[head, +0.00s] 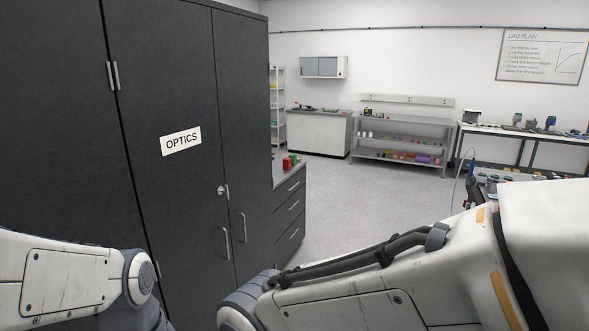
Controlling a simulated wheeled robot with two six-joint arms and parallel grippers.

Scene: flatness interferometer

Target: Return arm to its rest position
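My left arm comes in from the lower left of the head view, and only its white link and grey joint show. My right arm fills the lower right, with white links, black cables and a grey joint near the bottom middle. Both arms run out of the picture at the bottom. Neither gripper is in view, so whether they are open or hold anything is hidden.
A tall dark cabinet (185,90) labelled OPTICS stands close on the left, its doors shut. A drawer unit (289,212) with small red and green items adjoins it. Open grey floor (350,190) lies beyond. Shelves (405,133) and a workbench (530,131) stand farther back.

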